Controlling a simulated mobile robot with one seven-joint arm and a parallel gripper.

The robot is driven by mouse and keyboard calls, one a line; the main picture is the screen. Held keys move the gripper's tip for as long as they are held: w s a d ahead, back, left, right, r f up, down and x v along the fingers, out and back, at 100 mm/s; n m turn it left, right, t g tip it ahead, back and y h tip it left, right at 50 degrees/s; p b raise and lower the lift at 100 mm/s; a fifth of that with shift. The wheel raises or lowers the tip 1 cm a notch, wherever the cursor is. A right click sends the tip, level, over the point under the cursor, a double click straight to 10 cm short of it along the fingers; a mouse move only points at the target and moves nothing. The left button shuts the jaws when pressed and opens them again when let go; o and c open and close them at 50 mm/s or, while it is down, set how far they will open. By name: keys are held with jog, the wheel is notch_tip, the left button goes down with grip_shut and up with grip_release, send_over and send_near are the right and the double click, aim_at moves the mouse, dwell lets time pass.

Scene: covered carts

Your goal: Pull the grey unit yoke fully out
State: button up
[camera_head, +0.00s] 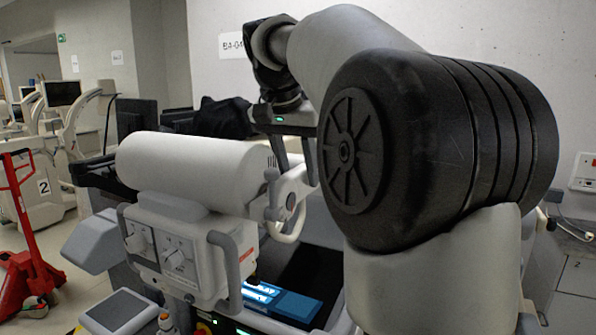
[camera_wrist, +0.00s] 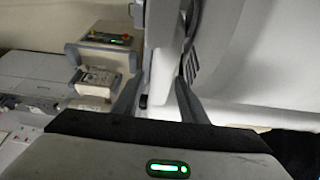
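The grey unit (camera_head: 195,170) has a white horizontal cylinder above a knobbed control box, left of centre in the head view. A pale, wheel-like yoke (camera_head: 287,205) stands at the cylinder's right end. My gripper (camera_head: 298,172) points down at the yoke, its two fingers apart around or just in front of its upper part. In the wrist view my gripper (camera_wrist: 158,88) has its dark fingers spread, with a light upright bar (camera_wrist: 163,45), which looks like part of the yoke, between or beyond them. I cannot tell whether either finger touches it.
A blue-lit screen (camera_head: 262,292) lies below the yoke. A grey pad (camera_head: 118,311) sits at the front left. A red pallet jack (camera_head: 28,240) stands at the far left. More carts (camera_head: 62,130) stand behind, with a white wall (camera_head: 575,100) at the back right.

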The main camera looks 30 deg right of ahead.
grip_shut()
jog(key=shift+s+a+f, duration=0.1)
jog(key=shift+s+a, duration=0.15)
jog(key=shift+a, duration=0.15)
jog(key=shift+o, duration=1)
grip_release()
jog(key=p+v, duration=0.3)
jog(key=v, duration=1.4)
jog(key=shift+a+r, duration=0.2)
jog(key=shift+r, duration=0.05)
